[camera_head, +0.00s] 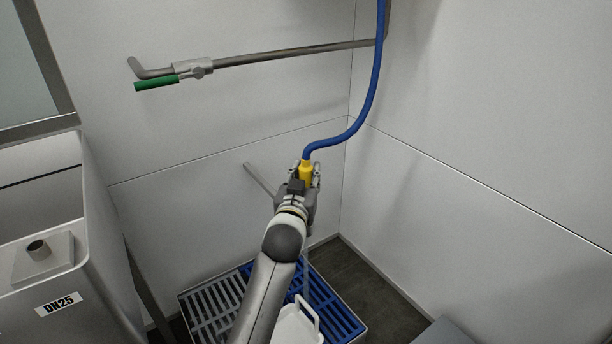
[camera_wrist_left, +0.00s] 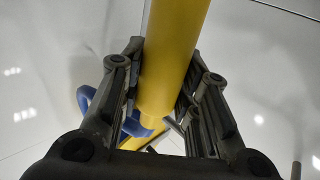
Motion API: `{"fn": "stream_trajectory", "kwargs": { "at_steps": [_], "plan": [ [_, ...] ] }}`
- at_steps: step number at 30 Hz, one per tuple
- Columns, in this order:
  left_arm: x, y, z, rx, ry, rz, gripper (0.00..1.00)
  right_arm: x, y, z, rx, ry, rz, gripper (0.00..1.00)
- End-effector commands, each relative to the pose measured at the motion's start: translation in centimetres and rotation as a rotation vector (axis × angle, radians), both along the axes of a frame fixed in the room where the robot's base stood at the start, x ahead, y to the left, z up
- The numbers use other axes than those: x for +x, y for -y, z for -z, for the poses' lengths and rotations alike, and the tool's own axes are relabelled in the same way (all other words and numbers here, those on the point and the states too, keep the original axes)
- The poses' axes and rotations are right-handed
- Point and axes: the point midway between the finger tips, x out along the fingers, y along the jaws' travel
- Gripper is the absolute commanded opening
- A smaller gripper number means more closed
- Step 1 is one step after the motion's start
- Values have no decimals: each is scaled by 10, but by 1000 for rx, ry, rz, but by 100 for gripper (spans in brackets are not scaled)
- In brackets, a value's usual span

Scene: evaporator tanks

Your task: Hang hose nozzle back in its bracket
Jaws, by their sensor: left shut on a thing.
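The yellow hose nozzle (camera_head: 306,171) is at the end of the blue hose (camera_head: 371,90), in front of the back wall near the corner. My left gripper (camera_head: 305,182) is shut on it. In the left wrist view the nozzle (camera_wrist_left: 172,58) lies between both fingers of the gripper (camera_wrist_left: 158,115), with the blue hose (camera_wrist_left: 86,98) behind the left finger. A thin grey rod (camera_head: 260,178) shows just left of the gripper; I cannot tell whether it belongs to the bracket. No bracket is clearly visible. My right gripper is not in view.
A steel pipe (camera_head: 290,56) with a green-handled valve (camera_head: 157,84) runs along the back wall. A tank labelled DN25 (camera_head: 70,268) stands at left. Below are a grated platform (camera_head: 205,308) with blue grating and a white container (camera_head: 296,326). The right wall is bare.

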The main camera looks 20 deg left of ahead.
Motion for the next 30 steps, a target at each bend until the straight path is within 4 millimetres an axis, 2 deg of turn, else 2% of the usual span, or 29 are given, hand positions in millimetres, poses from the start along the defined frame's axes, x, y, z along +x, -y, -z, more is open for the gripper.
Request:
{"fn": "stream_trajectory", "kwargs": {
  "at_steps": [17,30],
  "plan": [
    [0,0,3,0,4,0,0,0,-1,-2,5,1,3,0],
    [0,0,16,-1,3,0,0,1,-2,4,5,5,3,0]
  ]
}}
